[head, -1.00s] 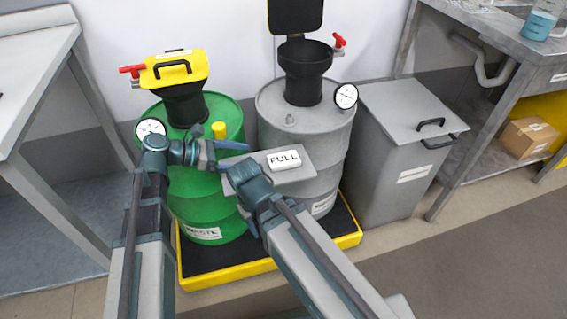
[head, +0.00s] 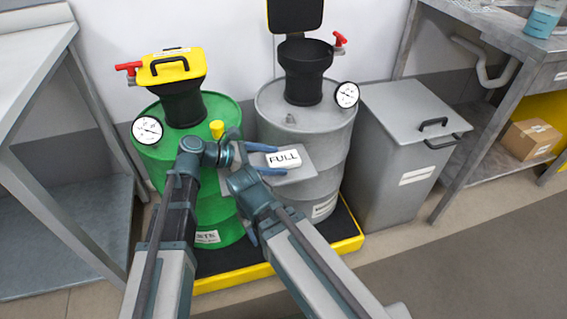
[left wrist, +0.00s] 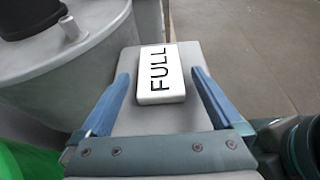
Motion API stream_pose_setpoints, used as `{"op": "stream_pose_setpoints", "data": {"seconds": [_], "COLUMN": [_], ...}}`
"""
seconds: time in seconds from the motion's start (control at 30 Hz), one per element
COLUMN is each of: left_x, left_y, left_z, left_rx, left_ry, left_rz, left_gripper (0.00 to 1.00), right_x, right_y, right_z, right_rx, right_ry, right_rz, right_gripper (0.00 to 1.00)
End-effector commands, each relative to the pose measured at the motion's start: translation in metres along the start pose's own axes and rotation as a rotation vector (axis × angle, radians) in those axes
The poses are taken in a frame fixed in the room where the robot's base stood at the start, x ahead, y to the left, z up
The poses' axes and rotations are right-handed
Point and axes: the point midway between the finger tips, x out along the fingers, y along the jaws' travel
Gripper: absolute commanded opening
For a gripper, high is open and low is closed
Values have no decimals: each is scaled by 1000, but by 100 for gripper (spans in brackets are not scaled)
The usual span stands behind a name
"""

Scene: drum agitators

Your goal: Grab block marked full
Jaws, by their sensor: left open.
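The white block marked FULL (head: 283,158) lies on a small grey shelf (head: 296,177) in front of the grey drum. It also shows in the left wrist view (left wrist: 161,75), lying flat with its word upward. My left gripper (head: 278,160) is open, with its blue fingers reaching along both sides of the block. In the left wrist view the fingers (left wrist: 160,82) stand apart from the block, with a gap on each side. My right gripper (head: 248,232) is low in front of the drums, mostly hidden by its own arm; its jaws cannot be made out.
A green drum (head: 170,170) with a yellow-lidded funnel and a grey drum (head: 305,122) with an open black funnel stand on a yellow-edged tray (head: 230,284). A grey bin (head: 400,150) is to the right. Metal tables stand on both sides.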

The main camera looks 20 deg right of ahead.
Motion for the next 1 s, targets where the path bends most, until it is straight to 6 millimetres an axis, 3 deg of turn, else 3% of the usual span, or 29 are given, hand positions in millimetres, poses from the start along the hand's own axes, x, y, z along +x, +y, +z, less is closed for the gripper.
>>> {"op": "stream_pose_setpoints", "data": {"seconds": [0.2, 0.67, 1.0], "left_x": [1, 1, 0], "left_y": [0, 0, 0], "left_z": [0, 0, 3], "left_rx": [0, 0, 0], "left_ry": [0, 0, 0], "left_rz": [1, 0, 0], "left_gripper": [98, 15, 13], "right_x": [0, 0, -3], "right_y": [0, 0, 0], "right_z": [0, 0, 0], "right_rx": [0, 0, 0], "right_ry": [0, 0, 0], "right_rz": [0, 0, 0], "right_gripper": [51, 51, 51]}}
